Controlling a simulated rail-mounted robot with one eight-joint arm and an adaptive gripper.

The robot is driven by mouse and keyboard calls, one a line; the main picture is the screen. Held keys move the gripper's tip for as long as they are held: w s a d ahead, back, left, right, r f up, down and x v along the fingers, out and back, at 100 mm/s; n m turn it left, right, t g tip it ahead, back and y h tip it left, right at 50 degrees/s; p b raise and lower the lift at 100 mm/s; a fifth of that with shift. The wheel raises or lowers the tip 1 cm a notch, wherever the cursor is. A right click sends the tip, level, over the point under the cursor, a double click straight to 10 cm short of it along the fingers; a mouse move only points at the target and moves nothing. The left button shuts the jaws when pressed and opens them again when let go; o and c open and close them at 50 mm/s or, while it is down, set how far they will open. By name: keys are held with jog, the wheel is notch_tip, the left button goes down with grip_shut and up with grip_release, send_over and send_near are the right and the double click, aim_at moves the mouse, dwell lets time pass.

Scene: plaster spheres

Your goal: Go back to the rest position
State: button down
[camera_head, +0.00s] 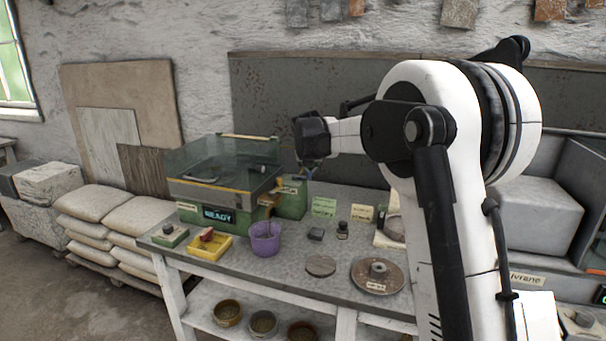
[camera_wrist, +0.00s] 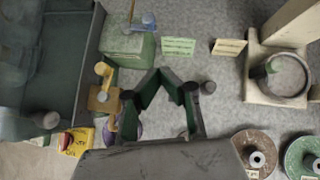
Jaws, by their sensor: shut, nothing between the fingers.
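In the head view my wrist is over the back of the bench, right of the glass-lidded machine (camera_head: 222,172). The fingers are hard to make out there. A purple cup (camera_head: 265,238) stands on the bench in front of the machine; in the wrist view it is mostly hidden behind my gripper.
A yellow tray (camera_head: 211,250), a round grey disc (camera_head: 320,266) and a brown turntable (camera_head: 378,278) lie along the bench front. A green box (camera_wrist: 127,47) with a blue fitting stands beside the machine. Sacks (camera_head: 130,215) are stacked at left.

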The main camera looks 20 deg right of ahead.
jog(key=shift+s+d+r, duration=0.25)
jog(key=shift+r, duration=0.1)
